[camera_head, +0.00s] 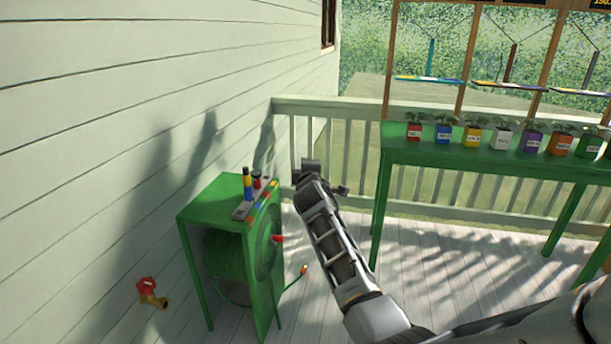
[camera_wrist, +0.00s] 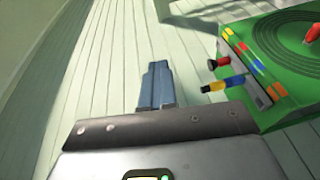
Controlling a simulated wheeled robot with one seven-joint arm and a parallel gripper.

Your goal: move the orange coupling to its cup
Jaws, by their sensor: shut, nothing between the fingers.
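My gripper (camera_head: 311,166) is beside the upper right of the green reel cart (camera_head: 205,205), seen from behind. In the wrist view my gripper (camera_wrist: 153,85) is shut and empty, its grey-blue fingers together over the floor boards, left of the cart. An orange-red piece (camera_head: 304,270) sits at the end of the green hose near the floor; I cannot tell whether it is the orange coupling. On the cart top stand a yellow, blue and black piece (camera_head: 247,184) and a red and black piece (camera_head: 256,180). An orange pot (camera_head: 561,145) with a plant stands on the long table.
A grey rail with coloured patches (camera_head: 262,202) lies on the cart top. The long green table (camera_head: 470,160) carries several coloured pots at right. A red tap (camera_head: 148,292) sticks out of the left wall.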

